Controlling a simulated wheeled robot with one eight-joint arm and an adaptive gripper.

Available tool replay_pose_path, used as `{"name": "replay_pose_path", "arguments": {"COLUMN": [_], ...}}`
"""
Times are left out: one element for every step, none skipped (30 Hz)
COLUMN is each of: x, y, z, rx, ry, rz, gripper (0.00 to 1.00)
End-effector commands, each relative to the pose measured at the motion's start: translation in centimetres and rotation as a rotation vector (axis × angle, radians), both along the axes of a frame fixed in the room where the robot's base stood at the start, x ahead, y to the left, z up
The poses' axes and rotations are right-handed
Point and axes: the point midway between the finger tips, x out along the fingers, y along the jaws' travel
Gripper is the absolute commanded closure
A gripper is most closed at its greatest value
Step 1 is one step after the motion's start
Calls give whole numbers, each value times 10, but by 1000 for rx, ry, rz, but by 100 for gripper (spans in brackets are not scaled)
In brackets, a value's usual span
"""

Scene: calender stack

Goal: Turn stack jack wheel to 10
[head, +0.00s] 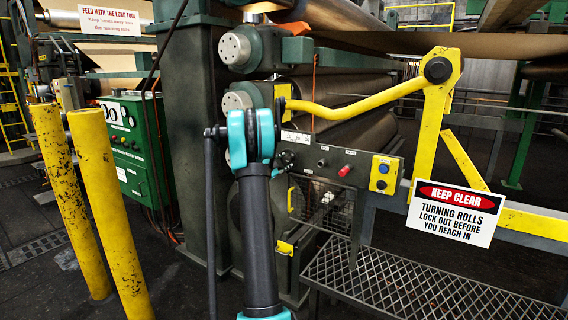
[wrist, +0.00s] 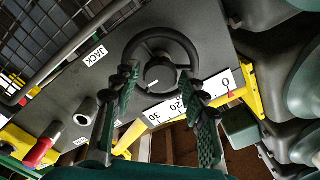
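The stack jack wheel (wrist: 160,62) is a dark round handwheel on a grey panel, beside a "JACK" label (wrist: 96,55). Its hub carries a small pale mark. A white scale (wrist: 165,111) below it shows 0, 20 and 30; the stretch between 0 and 20 is partly behind a finger. A small red mark sits near the 0. My gripper (wrist: 163,82) is open, one finger on each side of the hub, its tips overlapping the wheel's lower rim in the wrist view. I cannot tell whether they touch it. In the head view my arm covers most of the wheel (head: 285,160).
A red knob (wrist: 40,152) and a dark knob sit on the same panel (head: 330,165); a yellow button box (head: 384,174) is at its right. A mesh guard (head: 322,207) hangs below. A yellow bar (head: 360,103) crosses above. Yellow posts (head: 105,210) stand left.

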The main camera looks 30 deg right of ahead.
Motion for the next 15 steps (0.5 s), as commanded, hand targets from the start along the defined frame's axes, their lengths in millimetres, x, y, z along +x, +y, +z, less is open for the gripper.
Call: {"name": "replay_pose_path", "arguments": {"x": [0,0,0,0,0,0,0,0,0,0,0,0,0,0,0], "y": [0,0,0,0,0,0,0,0,0,0,0,0,0,0,0], "z": [0,0,0,0,0,0,0,0,0,0,0,0,0,0,0], "rx": [0,0,0,0,0,0,0,0,0,0,0,-2,-3,-4,-7], "ry": [0,0,0,0,0,0,0,0,0,0,1,4,6,10,18], "rz": [0,0,0,0,0,0,0,0,0,0,0,0,0,0,0], "gripper": [66,70,75,79,82,87,91,95,95,95,95,95,95,95,95]}}
